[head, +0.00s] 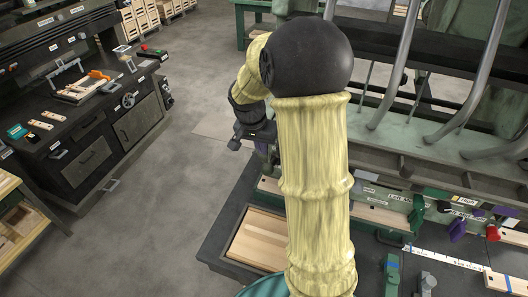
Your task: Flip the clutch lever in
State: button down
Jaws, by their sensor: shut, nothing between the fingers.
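I cannot pick out the clutch lever for certain in the head view; no readable label names it. My arm crosses the middle of the picture and hides part of the machine at the right. The dark wrist end and part of my gripper (257,137) show left of my forearm, beside the left end of the machine. The fingers are mostly hidden, and I see nothing held. A small purple part (262,149) shows just by the gripper; whether they touch is unclear.
Curved grey pipes (398,65) rise behind. A dark workbench (85,115) stands left. Open floor (175,150) lies between.

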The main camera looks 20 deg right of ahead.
aim_at(264, 165)
jog(key=shift+s+d+f+p, duration=0.1)
jog(key=shift+s+f+p, duration=0.15)
jog(key=shift+f, duration=0.5)
jog(key=shift+s+d+f+p, duration=0.1)
jog(key=shift+s+f, duration=0.2)
jog(key=shift+f, duration=0.45)
jog(key=shift+w+f+b, duration=0.15)
jog(key=shift+f+b, duration=0.05)
jog(key=shift+b, duration=0.25)
